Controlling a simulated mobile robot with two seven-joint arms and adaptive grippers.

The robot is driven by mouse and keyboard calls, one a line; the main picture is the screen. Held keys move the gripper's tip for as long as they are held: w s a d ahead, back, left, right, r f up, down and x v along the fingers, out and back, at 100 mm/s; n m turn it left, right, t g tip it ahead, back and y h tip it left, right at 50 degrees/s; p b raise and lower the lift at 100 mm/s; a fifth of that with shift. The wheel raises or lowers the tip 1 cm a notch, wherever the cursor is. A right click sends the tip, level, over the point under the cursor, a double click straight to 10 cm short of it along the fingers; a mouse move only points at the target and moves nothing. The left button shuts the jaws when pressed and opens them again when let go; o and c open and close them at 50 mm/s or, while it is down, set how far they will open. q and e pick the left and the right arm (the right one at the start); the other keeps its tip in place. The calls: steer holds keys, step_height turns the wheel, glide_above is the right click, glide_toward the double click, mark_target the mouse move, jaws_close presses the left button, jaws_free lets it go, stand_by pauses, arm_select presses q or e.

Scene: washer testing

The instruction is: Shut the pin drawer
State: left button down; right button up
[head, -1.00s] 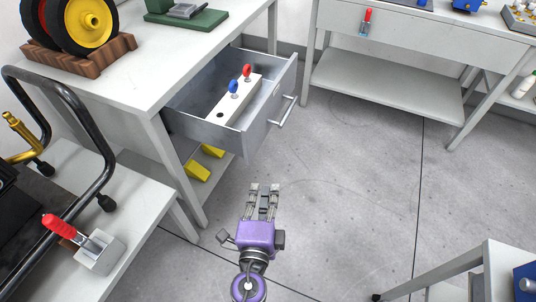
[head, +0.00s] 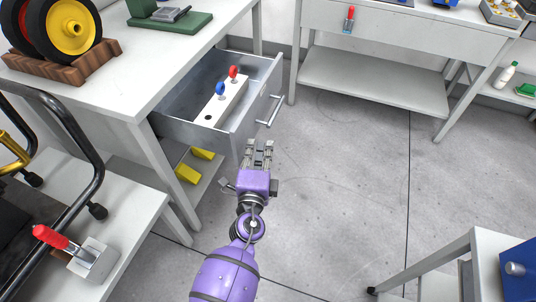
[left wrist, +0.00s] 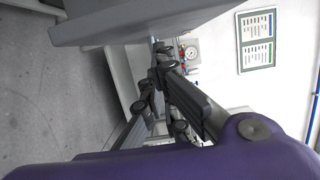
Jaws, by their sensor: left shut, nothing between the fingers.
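The pin drawer (head: 238,139) is a grey metal drawer pulled out of the white table at the left in the head view. It holds a white block (head: 221,103) with a blue pin (head: 221,88) and a red pin (head: 233,72) upright in it, and one dark empty hole. A bar handle (head: 270,111) is on its front. My purple left gripper (head: 258,148) is shut and empty, just in front of the drawer's near front corner. In the left wrist view its fingers (left wrist: 165,85) lie below a grey panel that looks like the drawer. Contact cannot be told. My right gripper is not in view.
Yellow pieces (head: 187,173) lie on the shelf under the drawer. A cart with a black rail (head: 85,150) stands at the left. Another white table (head: 385,80) stands at the back right. The floor right of the drawer is clear.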

mark_target(176, 130)
arm_select(q)
steer(key=shift+w+a, duration=0.15)
steer(key=shift+a, duration=0.25)
steer(key=shift+a, duration=0.1)
steer(key=w+a+b, duration=0.1)
steer(key=w+a, duration=0.1)
steer(key=a, duration=0.5)
steer(key=w+a+b, duration=0.2)
steer(key=w+a, duration=0.1)
steer(key=a, duration=0.5)
steer(key=w+a+b, duration=0.1)
steer(key=w+a, duration=0.1)
steer(key=a, duration=0.5)
steer(key=shift+w+a, duration=0.15)
steer(key=shift+a, duration=0.15)
steer(key=shift+w+a+b, duration=0.2)
steer(key=shift+a+b, duration=0.05)
steer(key=shift+a, duration=0.3)
steer(key=shift+w+a+b, duration=0.15)
steer(key=shift+a+b, duration=0.05)
steer(key=shift+a, duration=0.3)
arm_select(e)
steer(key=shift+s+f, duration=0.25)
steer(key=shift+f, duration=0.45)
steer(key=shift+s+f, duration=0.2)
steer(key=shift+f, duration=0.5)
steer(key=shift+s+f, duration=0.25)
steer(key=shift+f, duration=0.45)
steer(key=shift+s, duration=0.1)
